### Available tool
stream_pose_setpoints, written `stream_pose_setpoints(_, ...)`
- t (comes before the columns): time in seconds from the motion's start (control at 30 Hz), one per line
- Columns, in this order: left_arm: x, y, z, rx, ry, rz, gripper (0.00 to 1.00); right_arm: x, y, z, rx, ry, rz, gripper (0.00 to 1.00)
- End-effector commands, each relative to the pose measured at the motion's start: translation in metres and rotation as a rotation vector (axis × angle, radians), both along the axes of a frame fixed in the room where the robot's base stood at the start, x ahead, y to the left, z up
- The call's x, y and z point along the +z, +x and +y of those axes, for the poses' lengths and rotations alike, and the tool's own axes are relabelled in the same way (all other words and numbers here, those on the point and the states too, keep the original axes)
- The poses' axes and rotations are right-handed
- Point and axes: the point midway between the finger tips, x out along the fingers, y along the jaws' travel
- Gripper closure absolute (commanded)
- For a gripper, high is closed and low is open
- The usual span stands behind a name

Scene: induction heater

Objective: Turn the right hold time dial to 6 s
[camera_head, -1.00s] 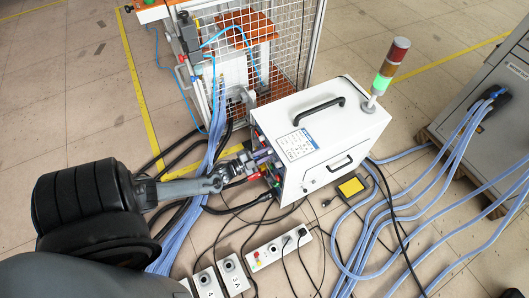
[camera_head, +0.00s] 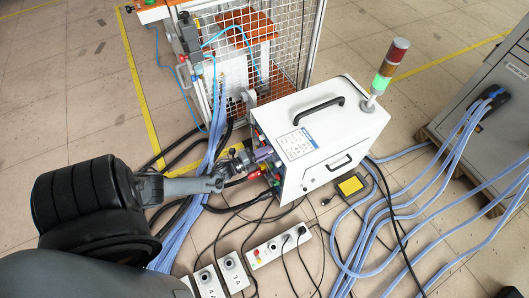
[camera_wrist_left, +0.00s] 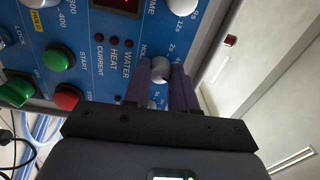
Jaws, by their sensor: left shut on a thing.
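The induction heater is a white box (camera_head: 330,130) in the head view, with its control panel facing my left arm. In the left wrist view the blue panel (camera_wrist_left: 85,65) carries a grey round dial (camera_wrist_left: 161,68) beside the partly hidden word HOLD, with second marks around it. My left gripper (camera_wrist_left: 162,80) is shut on this dial, a purple finger on either side. The dial's pointer cannot be made out. In the head view the left gripper (camera_head: 264,155) is at the panel front. My right gripper is not in view.
The panel also has a green START button (camera_wrist_left: 57,58), a red button (camera_wrist_left: 67,97) and a dark display with red digits. A signal tower (camera_head: 390,65) stands on the heater's corner. Cables, a power strip (camera_head: 280,247) and a wire cage (camera_head: 275,40) surround it.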

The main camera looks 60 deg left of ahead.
Motion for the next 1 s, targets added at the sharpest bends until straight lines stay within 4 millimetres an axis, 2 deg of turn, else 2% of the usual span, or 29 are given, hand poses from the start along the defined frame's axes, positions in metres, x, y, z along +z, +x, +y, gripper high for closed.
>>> stream_pose_setpoints(0.43, 0.0004, 0.0002, 0.0001, 0.000, 0.010, -0.001, 1.00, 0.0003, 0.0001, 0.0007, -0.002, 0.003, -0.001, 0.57)
stream_pose_setpoints(0.47, 0.0003, 0.0001, 0.0001, 0.000, 0.010, -0.001, 0.72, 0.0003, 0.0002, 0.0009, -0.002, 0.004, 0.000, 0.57)
stream_pose_setpoints(0.6, 0.0003, 0.0001, 0.0000, 0.000, 0.009, -0.001, 0.50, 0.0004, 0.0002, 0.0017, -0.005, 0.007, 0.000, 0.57)
stream_pose_setpoints(1.0, 0.0002, -0.0051, 0.0000, 0.000, 0.008, 0.001, 0.49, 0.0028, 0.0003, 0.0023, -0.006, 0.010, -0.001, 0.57)
